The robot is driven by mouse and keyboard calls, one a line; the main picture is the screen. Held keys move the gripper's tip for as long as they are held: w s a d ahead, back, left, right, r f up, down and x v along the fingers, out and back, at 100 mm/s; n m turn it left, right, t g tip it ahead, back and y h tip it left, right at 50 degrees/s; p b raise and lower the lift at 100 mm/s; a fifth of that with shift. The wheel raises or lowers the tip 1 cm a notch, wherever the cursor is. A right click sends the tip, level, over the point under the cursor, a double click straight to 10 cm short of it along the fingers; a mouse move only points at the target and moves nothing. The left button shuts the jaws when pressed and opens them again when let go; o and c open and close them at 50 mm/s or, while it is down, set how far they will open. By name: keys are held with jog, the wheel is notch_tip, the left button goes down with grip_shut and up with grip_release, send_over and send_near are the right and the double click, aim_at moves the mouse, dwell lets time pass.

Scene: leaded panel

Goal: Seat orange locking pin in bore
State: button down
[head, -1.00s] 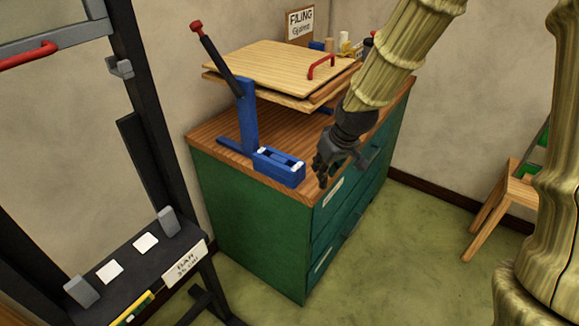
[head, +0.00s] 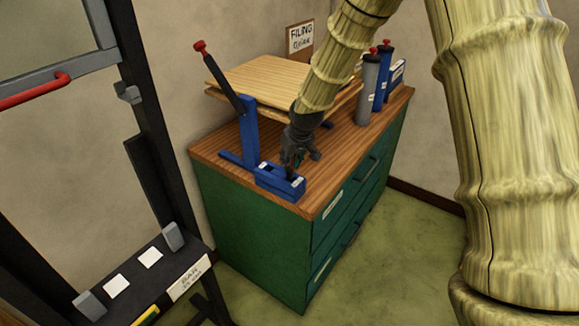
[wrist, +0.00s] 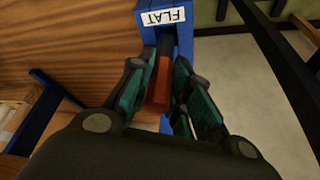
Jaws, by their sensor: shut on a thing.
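The orange locking pin (wrist: 159,83) lies between the two fingers of my gripper (wrist: 156,103) in the wrist view, and the gripper is shut on it. The pin's far end is close to a blue block (wrist: 161,42) with a white "FLAT" label. I cannot tell whether the pin touches the block or enters it. The bore is not clearly visible. In the head view my gripper (head: 291,168) is just above the blue base block (head: 277,184) of the lever tool. The fingers hide the pin there.
The blue upright (head: 248,135) carries a dark lever with a red knob (head: 199,46). Grey (head: 368,92) and blue cylinders stand at the cabinet's back right. The wooden top (head: 330,172) is clear to the right of the gripper.

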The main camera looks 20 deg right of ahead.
aim_at(291, 169)
jog(key=shift+f+p, duration=0.75)
jog(key=shift+f, duration=1)
jog(key=shift+f, duration=0.1)
jog(key=c, duration=1.3)
grip_release()
jog(key=shift+b+v, duration=1.35)
jog(key=shift+v, duration=4.75)
